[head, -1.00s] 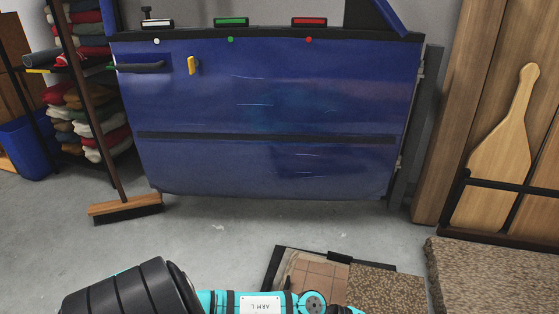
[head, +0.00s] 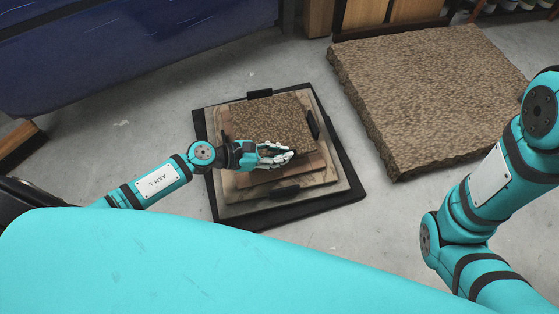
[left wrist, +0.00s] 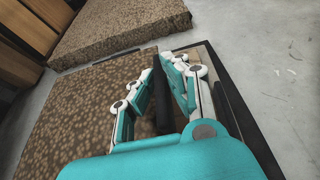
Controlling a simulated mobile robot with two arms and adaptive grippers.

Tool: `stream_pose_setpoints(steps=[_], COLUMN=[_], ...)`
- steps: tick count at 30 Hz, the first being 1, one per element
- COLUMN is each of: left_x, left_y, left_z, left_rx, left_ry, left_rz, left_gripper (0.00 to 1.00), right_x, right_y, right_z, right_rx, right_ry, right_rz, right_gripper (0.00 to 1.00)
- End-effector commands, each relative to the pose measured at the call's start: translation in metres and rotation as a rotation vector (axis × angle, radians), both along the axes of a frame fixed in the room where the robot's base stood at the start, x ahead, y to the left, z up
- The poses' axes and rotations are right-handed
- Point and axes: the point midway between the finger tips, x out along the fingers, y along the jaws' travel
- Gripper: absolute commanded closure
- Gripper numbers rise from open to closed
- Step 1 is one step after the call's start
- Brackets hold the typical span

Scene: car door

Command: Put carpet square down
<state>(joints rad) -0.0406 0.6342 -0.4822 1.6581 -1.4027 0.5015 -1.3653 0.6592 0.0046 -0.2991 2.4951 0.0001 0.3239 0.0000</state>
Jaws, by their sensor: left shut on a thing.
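The carpet square (head: 268,112) is a thin, brown speckled piece, lying at or just above a stack of sample boards (head: 330,178); I cannot tell if it touches them. My left gripper (head: 284,153) is over its near side, shut on it. In the left wrist view the carpet square (left wrist: 85,110) spreads to the left of my left gripper (left wrist: 163,72), with a black strip seen between the fingers. The exact grip contact is partly hidden by the fingers. My right arm shows at the right of the head view, but its gripper is out of view.
The stack rests on a black base (head: 345,199) with raised black stops (head: 259,94). A thick brown textured slab (head: 430,95) lies on the floor to the right. A blue car door (head: 130,45) stands at upper left. Grey floor is free around the base.

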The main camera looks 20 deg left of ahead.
Motion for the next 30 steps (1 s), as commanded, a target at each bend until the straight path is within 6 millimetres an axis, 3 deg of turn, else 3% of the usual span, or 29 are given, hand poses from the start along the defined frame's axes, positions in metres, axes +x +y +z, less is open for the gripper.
stream_pose_setpoints(steps=[3, 6, 17, 18, 22, 30], left_x=[0.000, 0.000, 0.000, 0.000, 0.000, 0.000], left_y=[0.000, 0.000, 0.000, 0.000, 0.000, 0.000], left_z=[-0.021, -0.036, -0.038, -0.038, -0.038, -0.038], left_rx=[-0.001, -0.002, -0.001, 0.000, 0.000, -0.001], left_ry=[0.000, 0.000, -0.001, 0.002, 0.001, 0.001], left_rz=[0.001, 0.000, 0.001, 0.001, 0.000, 0.000], left_gripper=[1.00, 1.00, 1.00, 0.86, 0.69, 0.67], right_x=[-0.012, -0.009, -0.009, -0.009, -0.009, -0.009], right_y=[0.000, 0.001, 0.001, 0.001, 0.001, 0.001], right_z=[-0.007, -0.021, -0.022, -0.022, -0.021, -0.021], right_rx=[-0.001, -0.002, -0.002, -0.002, -0.001, -0.002], right_ry=[-0.033, -0.023, -0.023, -0.023, -0.024, -0.025], right_rz=[0.000, 0.000, 0.000, 0.000, 0.000, 0.000], right_gripper=[0.60, 0.60, 0.60, 0.60, 0.60, 0.60])
